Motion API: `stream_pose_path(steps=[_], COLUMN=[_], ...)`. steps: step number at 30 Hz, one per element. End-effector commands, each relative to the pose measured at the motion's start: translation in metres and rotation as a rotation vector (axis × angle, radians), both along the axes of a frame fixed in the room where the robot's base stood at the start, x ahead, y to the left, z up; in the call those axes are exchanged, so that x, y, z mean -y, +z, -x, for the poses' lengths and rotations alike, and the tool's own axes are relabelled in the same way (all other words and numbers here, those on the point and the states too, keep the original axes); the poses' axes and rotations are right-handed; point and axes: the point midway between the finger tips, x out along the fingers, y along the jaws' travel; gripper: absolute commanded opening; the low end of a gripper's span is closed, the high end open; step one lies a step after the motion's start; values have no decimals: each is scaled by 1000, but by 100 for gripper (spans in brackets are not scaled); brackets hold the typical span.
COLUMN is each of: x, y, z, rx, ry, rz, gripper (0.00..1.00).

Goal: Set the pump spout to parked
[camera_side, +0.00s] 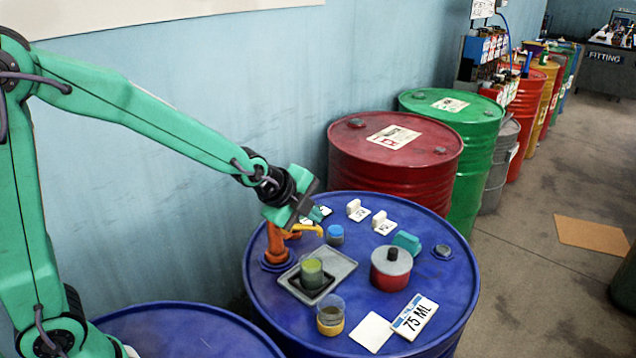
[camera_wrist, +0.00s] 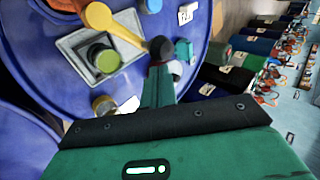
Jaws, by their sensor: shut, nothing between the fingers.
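The orange pump (camera_side: 277,243) stands on the left part of the blue drum top. Its yellow spout (camera_side: 308,229) points right, toward the blue-capped jar. In the wrist view the spout (camera_wrist: 122,29) slants down and right, with its end just past the tray's corner. My gripper (camera_side: 318,214) is shut and empty, with its tip close to the spout's end in the side view. I cannot tell whether they touch. Small white markers (camera_side: 357,209) stand behind the spout; their marks are too small to read.
A grey tray (camera_side: 341,264) holds a green cup (camera_side: 312,273). Nearby are the blue-capped jar (camera_side: 335,235), a red pot (camera_side: 390,277), a teal block (camera_side: 407,242), a yellow cup (camera_side: 330,320), a blank card (camera_side: 371,332) and a "75 ML" card (camera_side: 414,317). A red drum (camera_side: 395,168) stands behind.

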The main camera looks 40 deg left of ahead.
Motion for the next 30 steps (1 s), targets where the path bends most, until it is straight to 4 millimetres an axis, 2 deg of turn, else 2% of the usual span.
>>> stream_pose_path(steps=[12,30], x=[-7,-10], y=[0,0], z=[-22,-27], rx=[3,3], ry=[9,13], rz=[-9,-13], gripper=[0,0])
